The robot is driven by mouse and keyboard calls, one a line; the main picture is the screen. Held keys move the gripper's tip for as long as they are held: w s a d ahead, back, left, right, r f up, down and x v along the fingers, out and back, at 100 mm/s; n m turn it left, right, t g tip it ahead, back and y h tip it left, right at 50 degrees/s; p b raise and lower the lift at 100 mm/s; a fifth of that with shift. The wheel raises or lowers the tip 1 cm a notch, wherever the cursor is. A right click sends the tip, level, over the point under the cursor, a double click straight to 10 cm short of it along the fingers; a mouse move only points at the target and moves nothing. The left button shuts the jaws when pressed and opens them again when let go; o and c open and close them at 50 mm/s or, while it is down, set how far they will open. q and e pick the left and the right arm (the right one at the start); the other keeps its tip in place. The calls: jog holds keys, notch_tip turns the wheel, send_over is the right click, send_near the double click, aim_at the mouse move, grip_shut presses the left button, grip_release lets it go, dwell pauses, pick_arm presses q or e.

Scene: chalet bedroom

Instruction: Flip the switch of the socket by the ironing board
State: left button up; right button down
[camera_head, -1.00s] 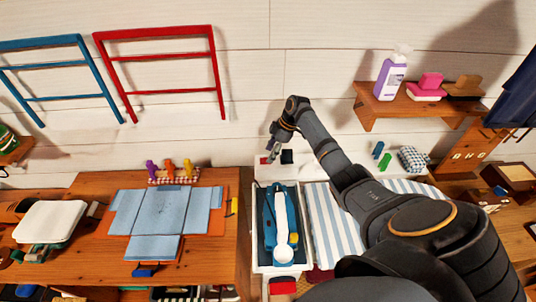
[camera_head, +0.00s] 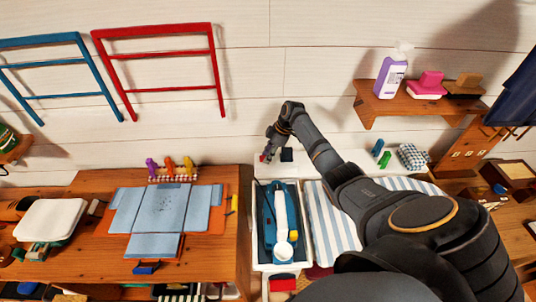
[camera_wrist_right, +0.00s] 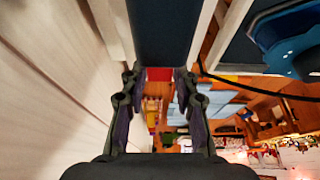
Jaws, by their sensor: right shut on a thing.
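My right gripper (camera_head: 266,156) is by the white wall, beyond the back end of the striped ironing board (camera_head: 332,225). A small dark box (camera_head: 287,155), perhaps part of the socket, is just right of its fingertips. In the right wrist view my gripper (camera_wrist_right: 160,78) has its fingers apart, one on each side of a small red piece (camera_wrist_right: 160,74) at the end of a dark slab (camera_wrist_right: 163,30). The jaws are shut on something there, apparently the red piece. I cannot clearly make out the socket's switch. My left gripper is not in view.
A blue and white iron (camera_head: 270,225) lies in a white tray (camera_head: 256,262) left of the board. A wooden table (camera_head: 90,260) with folded blue cloth (camera_head: 125,215) is further left. A shelf (camera_head: 372,105) with a purple bottle (camera_head: 390,78) is on the wall at right.

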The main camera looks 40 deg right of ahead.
jog(key=shift+w+a+r+g+h, duration=0.1)
jog(key=shift+a+g+h, duration=0.2)
jog(key=shift+h, duration=0.2)
jog(key=shift+w+a+g+h, duration=0.1)
jog(key=shift+g+h, duration=0.3)
jog(key=shift+h, duration=0.4)
jog(key=c, duration=1)
grip_release()
notch_tip(320, 180, up, 12)
jog(key=d, duration=0.1)
jog(key=shift+s+d, duration=0.15)
jog(key=shift+s, duration=0.25)
